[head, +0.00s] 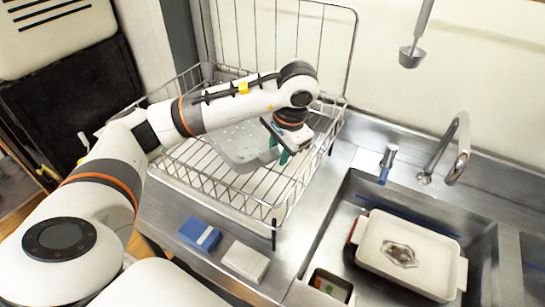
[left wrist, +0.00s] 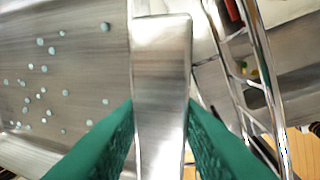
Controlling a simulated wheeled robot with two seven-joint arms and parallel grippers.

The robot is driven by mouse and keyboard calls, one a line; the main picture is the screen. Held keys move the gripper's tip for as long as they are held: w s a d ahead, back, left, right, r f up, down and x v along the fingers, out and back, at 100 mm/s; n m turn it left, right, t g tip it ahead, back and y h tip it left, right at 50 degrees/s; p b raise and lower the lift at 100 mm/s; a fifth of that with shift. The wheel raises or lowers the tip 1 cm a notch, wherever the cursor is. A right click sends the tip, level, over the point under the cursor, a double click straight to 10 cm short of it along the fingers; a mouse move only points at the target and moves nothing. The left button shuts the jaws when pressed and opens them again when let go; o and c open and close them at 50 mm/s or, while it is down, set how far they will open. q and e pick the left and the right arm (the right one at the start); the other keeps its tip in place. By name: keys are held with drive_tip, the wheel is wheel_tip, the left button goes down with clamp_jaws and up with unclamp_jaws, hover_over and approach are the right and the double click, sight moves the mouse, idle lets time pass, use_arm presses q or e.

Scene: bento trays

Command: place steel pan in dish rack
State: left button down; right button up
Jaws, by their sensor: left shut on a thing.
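The steel pan (head: 238,145) is a shallow grey pan with droplets on its surface. In the head view it is inside the wire dish rack (head: 200,176), partly hidden by my left arm. My left gripper (head: 284,154) is over the right part of the rack, pointing down, with green fingers. In the left wrist view the fingers (left wrist: 160,125) are shut on the flat pan handle (left wrist: 162,60), and the pan body (left wrist: 60,75) spreads to the left. I cannot tell whether the pan rests on the rack's wires. My right gripper is not in view.
A blue sponge (head: 200,234) and a white block (head: 245,262) lie on the steel counter in front of the rack. The sink (head: 330,215) at right holds a white tray (head: 372,260). A faucet (head: 460,150) stands behind it. A ladle (head: 410,55) hangs above.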

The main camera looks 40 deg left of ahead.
use_arm(q)
drive_tip(key=shift+f, duration=0.6)
drive_tip(key=x, duration=0.1)
drive_tip(key=p+x, duration=0.1)
drive_tip(key=x, duration=0.1)
drive_tip(key=shift+s+d+f, duration=0.15)
drive_tip(key=shift+d, duration=0.25)
drive_tip(key=shift+f, duration=0.25)
drive_tip(key=c, duration=1.1)
unclamp_jaws()
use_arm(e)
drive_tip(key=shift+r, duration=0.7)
